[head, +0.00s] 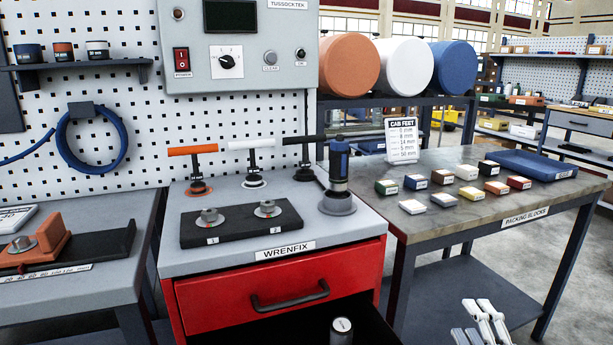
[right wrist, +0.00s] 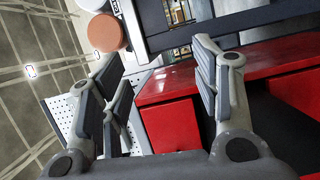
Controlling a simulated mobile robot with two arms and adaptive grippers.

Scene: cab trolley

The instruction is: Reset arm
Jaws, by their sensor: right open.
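My right gripper (head: 474,318) shows at the bottom right of the head view, low in front of the packing table. It also shows in the right wrist view (right wrist: 160,88), where its two padded fingers stand wide apart with nothing between them. Red cabinet fronts (right wrist: 172,125) lie beyond the fingers there. My left gripper is not in the head view.
A red-drawer workbench (head: 272,288) carries a black block, coloured T-handles and a blue tool (head: 338,165). Its lower drawer is open, with a cylinder (head: 342,330) inside. The packing table (head: 430,225) holds small coloured blocks and a blue tray (head: 525,164). Floor shows at right.

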